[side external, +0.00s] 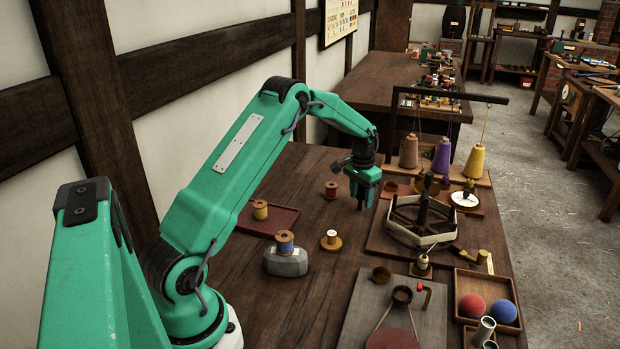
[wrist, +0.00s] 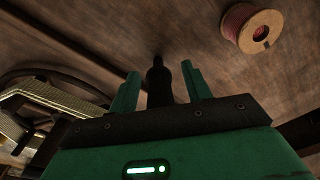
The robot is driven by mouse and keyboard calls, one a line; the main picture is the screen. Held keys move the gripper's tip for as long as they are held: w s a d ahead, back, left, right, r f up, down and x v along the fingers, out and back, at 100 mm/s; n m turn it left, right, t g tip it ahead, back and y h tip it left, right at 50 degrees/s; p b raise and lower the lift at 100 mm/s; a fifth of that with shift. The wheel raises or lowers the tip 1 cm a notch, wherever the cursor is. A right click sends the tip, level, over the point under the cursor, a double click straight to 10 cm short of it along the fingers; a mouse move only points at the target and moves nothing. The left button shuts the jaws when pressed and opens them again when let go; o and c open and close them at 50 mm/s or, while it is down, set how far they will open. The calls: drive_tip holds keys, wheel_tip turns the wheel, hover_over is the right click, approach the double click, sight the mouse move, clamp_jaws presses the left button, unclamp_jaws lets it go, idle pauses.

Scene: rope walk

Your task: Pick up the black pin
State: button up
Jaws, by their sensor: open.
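The black pin (wrist: 158,82) shows in the wrist view as a dark upright shape with a narrow top, on the brown wooden table. My gripper (wrist: 162,80) is open, with one green finger on each side of the pin and a visible gap to each. The pin's lower part is hidden behind my gripper's dark front edge. In the side external view my gripper (side external: 362,196) points down, low over the table. The dark shape under it there is too small to tell pin from fingers.
A red spool (side external: 331,189) stands left of my gripper; it also shows in the wrist view (wrist: 250,30). A winding reel (side external: 420,220) on a board stands to the right. A spool with a yellow base (side external: 331,240) and a grey block (side external: 286,262) are nearer the camera.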

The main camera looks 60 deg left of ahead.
clamp_jaws()
drive_tip(key=shift+r, duration=0.15)
drive_tip(key=shift+r, duration=0.55)
drive_tip(key=r, duration=0.3)
drive_tip(key=shift+d+r, duration=0.1)
drive_tip(key=shift+d, duration=0.25)
drive_tip(key=s+d+r, duration=0.1)
drive_tip(key=d+r, duration=0.5)
drive_tip(key=d, duration=0.5)
drive_tip(key=shift+s+r, duration=0.15)
drive_tip(key=shift+r, duration=0.05)
